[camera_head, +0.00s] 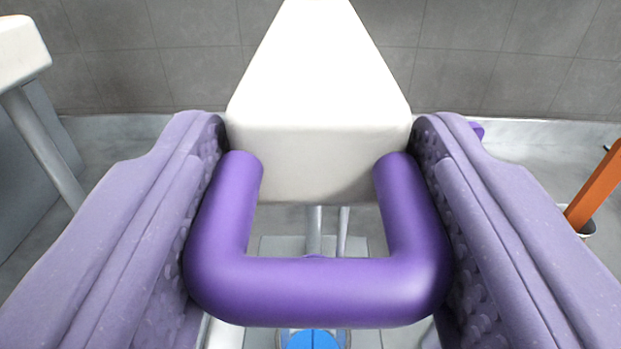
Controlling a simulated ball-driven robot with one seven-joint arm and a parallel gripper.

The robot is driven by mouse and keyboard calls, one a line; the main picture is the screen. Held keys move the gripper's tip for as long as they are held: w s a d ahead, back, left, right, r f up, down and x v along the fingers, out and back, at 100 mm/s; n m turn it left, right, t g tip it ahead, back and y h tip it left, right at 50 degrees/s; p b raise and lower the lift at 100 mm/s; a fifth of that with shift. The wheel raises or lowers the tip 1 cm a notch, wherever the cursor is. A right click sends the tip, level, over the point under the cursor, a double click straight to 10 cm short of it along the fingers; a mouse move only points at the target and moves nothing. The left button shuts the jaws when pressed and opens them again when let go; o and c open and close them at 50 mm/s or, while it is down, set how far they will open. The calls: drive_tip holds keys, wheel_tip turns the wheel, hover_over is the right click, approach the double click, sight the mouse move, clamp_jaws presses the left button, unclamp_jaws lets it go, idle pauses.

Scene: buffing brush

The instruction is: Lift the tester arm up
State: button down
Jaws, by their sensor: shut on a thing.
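The tester arm (315,100) is a white, tapering block in the upper middle of the head camera view. A purple U-shaped handle (318,290) joins its near end. My gripper (318,215) has its two pale purple padded fingers on either side of the handle, and it is shut on the handle's two outer sides. The fingers hide those outer sides in part. The far end of the tester arm runs out of the picture at the top.
Below the handle are thin metal rods (314,228) and a blue round thing (312,339), partly hidden. A white block on a grey post (45,150) stands at the left. An orange bar (597,188) leans at the right. A grey tiled wall (490,60) is behind.

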drive_tip(key=shift+d+r, duration=0.15)
drive_tip(key=shift+r, duration=0.15)
drive_tip(key=c, duration=0.6)
unclamp_jaws()
drive_tip(key=shift+s+f, duration=0.1)
drive_tip(key=s+p, duration=0.1)
drive_tip(key=s, duration=0.6)
drive_tip(key=shift+s, duration=0.3)
drive_tip(key=shift+w, duration=0.1)
